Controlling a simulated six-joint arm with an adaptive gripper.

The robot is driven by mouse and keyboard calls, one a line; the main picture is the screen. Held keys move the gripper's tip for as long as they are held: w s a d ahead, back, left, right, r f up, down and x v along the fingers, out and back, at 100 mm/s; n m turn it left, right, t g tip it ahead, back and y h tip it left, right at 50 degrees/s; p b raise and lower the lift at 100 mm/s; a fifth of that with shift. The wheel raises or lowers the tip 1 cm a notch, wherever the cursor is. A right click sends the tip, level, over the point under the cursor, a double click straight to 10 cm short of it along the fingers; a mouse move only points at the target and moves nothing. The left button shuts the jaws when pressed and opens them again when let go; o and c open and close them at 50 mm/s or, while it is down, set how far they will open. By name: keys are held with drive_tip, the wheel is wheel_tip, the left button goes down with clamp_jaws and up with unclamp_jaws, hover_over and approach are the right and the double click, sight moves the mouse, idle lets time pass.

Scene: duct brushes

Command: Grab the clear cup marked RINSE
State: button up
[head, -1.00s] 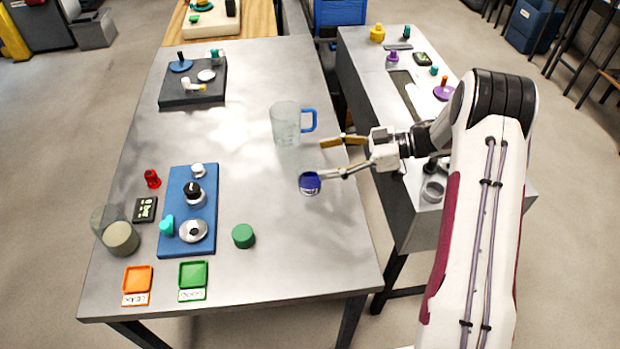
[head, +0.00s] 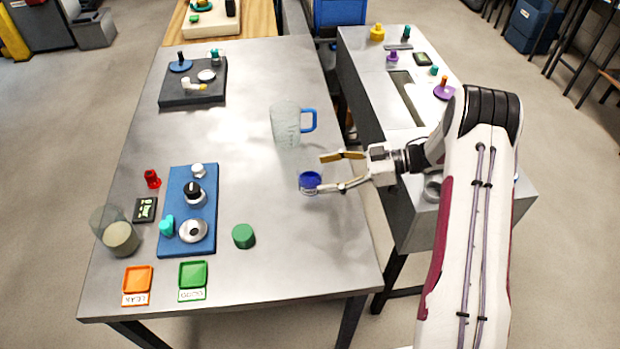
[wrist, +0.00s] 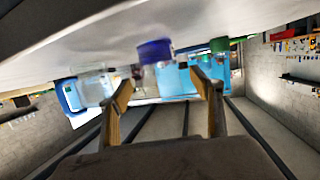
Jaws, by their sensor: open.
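A small clear cup with a blue part low in it (head: 310,183) stands on the grey table near its right side; its marking is too small to read. My gripper (head: 320,172) is open and empty, reaching in from the right beside this cup. Its lower finger lies close to the cup; whether they touch I cannot tell. In the wrist view the blue part (wrist: 155,52) shows ahead, beyond and between the open fingers (wrist: 161,88).
A clear jug with a blue handle (head: 286,124) stands just behind my gripper. The table's middle is clear.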

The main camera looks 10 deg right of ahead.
sight(310, 180)
drive_tip(key=shift+f, duration=0.9)
drive_tip(key=shift+x, duration=2.5)
drive_tip(key=c, duration=1.3)
